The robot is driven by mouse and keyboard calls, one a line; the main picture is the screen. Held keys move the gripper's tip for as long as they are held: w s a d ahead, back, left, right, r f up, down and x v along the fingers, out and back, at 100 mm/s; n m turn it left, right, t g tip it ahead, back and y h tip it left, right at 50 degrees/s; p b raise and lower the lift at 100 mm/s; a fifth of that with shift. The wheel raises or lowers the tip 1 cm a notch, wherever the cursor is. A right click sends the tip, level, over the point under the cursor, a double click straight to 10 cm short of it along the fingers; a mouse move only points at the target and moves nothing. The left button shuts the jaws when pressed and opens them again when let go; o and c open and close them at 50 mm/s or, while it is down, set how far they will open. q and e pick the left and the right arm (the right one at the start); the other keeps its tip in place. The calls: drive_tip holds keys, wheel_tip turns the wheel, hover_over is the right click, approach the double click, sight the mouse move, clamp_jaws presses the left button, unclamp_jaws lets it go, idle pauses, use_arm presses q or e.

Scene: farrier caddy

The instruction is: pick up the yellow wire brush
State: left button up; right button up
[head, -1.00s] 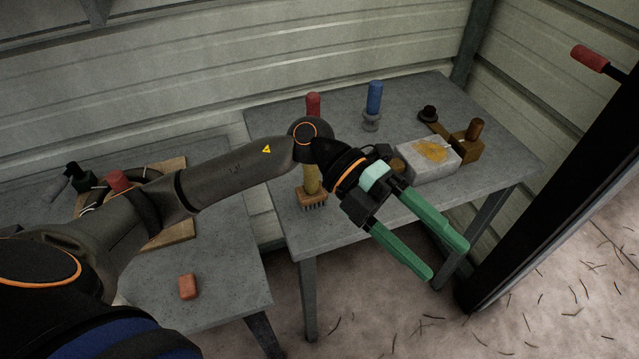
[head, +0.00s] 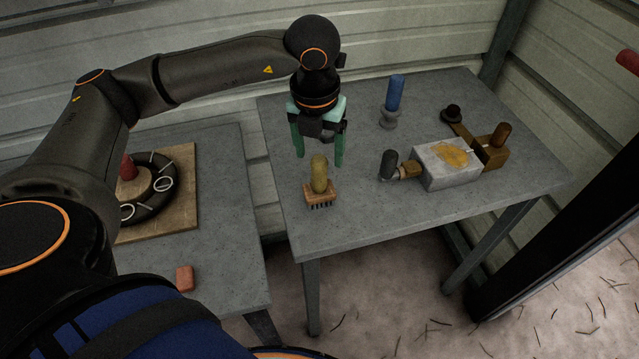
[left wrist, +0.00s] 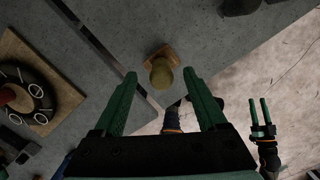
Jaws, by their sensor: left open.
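The yellow wire brush (head: 319,174) stands upright on the right-hand grey table near its front left corner, with a rounded yellow handle above a wooden block and dark bristles. It also shows in the left wrist view (left wrist: 161,72), seen from above. My left gripper (head: 319,160) points down with green fingers spread, empty, close to the brush handle. In the left wrist view the handle appears between the fingertips, and no contact shows. My right gripper (left wrist: 258,100) shows at the right of the left wrist view, its two green fingers apart with nothing visible between them.
Right of the brush are a dark-handled brush (head: 388,164), a pale block (head: 440,176) with an orange patch, and a blue-handled tool (head: 395,95). A wooden board (head: 185,205) with a black ring lies on the left table. A gap separates the tables.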

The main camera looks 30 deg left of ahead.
sight(320, 173)
use_arm(q)
drive_tip(key=shift+f+p, duration=0.45)
drive_tip(key=shift+f, duration=2.75)
drive_tip(key=shift+c, duration=0.2)
clamp_jaws()
